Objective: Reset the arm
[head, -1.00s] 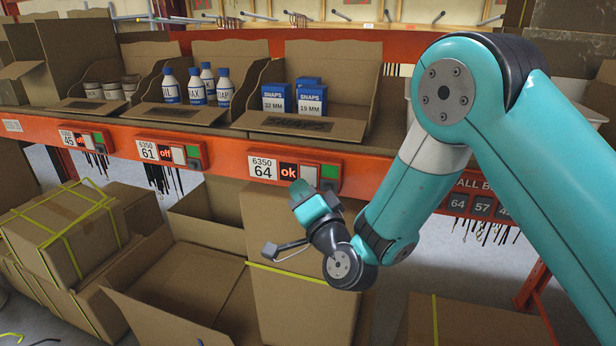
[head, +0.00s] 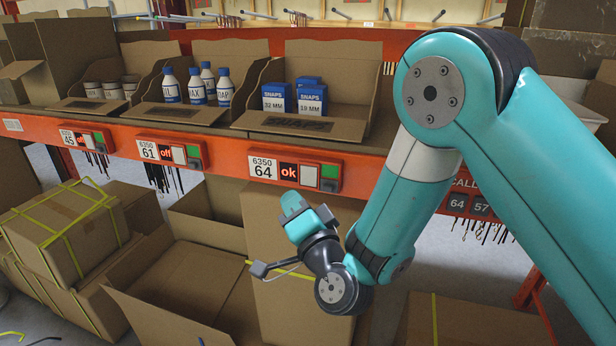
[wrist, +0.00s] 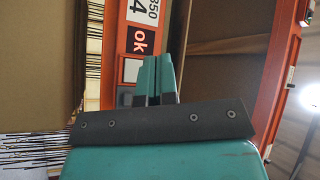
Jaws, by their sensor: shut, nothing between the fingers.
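My gripper (head: 292,203) is at the end of the teal arm in the head view, just below the red shelf edge and in front of the label 64 panel (head: 294,171). It points up toward the shelf. In the wrist view my gripper (wrist: 156,78) shows its two teal fingers side by side, pressed together with nothing between them. The panel with its "ok" sign (wrist: 138,41) shows behind the fingertips there. Part of the panel is hidden by the fingers.
The red shelf rail (head: 225,168) runs across above the gripper. Open bins hold blue SNAPS boxes (head: 312,100), white bottles (head: 196,90) and grey cans (head: 112,91). Below stand an open carton (head: 160,318) and strapped boxes (head: 62,240). Grey floor (head: 450,265) shows at right.

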